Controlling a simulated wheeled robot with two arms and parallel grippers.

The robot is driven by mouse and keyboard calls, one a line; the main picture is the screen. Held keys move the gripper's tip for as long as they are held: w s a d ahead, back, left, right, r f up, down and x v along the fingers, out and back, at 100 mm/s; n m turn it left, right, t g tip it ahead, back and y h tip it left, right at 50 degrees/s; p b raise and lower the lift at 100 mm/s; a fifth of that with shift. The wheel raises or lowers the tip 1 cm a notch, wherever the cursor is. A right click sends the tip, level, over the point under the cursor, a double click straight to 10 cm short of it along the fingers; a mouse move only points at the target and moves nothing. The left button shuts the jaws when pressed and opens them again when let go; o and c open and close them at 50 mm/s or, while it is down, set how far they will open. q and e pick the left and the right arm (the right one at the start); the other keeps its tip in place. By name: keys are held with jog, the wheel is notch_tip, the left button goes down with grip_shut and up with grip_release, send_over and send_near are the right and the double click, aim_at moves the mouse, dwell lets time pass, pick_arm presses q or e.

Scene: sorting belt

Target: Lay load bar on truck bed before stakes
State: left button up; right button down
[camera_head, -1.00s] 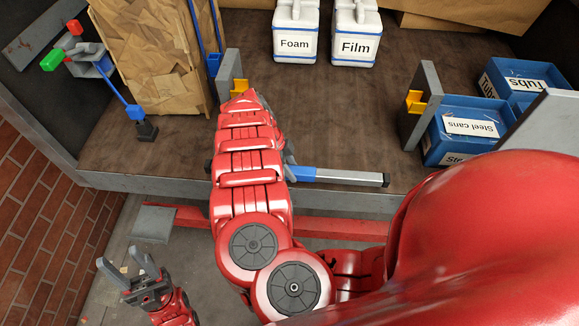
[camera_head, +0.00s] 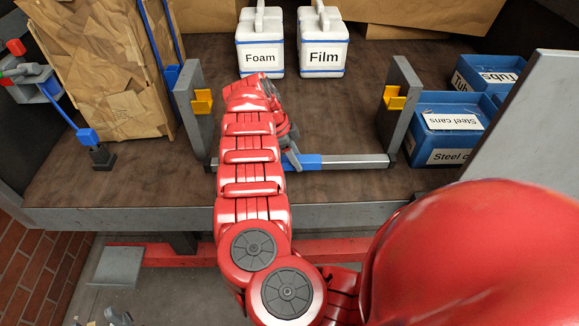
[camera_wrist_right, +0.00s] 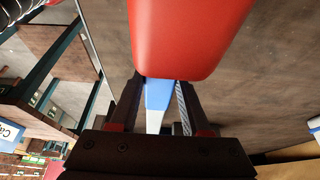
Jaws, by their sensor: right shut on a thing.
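The load bar (camera_head: 345,161) is grey with a blue middle section. It lies level across the front of the truck bed (camera_head: 330,190), its ends close to the feet of the left stake (camera_head: 190,125) and right stake (camera_head: 402,110). I cannot tell whether it touches the bed or the stakes. Both stakes are grey posts with yellow hooks. My right gripper (camera_head: 290,160) is shut on the blue section, partly hidden by my arm. The right wrist view shows the blue section (camera_wrist_right: 158,95) between the fingers. Only tips of my left gripper (camera_head: 118,316) show at the bottom edge.
Foam (camera_head: 260,40) and Film (camera_head: 322,40) containers stand at the back. Blue bins (camera_head: 450,130) sit to the right of the right stake. Brown wrapped cargo (camera_head: 95,60) and a blue-footed stand (camera_head: 95,145) are at left. Bed between the stakes is clear behind the bar.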

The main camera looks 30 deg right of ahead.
jog(key=shift+f+b, duration=0.45)
jog(key=shift+f, duration=1.3)
jog(key=shift+c, duration=1.8)
grip_release()
jog(key=shift+r, duration=0.1)
jog(key=shift+w+a+r, duration=0.15)
jog(key=shift+r, duration=0.1)
jog(key=b+v, duration=0.4)
jog(key=v, duration=0.6)
jog(key=shift+a+r+b, duration=0.1)
jog(key=shift+r+b, duration=0.2)
jog(key=shift+r, duration=0.1)
jog(key=shift+a+r, duration=0.1)
jog(key=shift+r, duration=0.2)
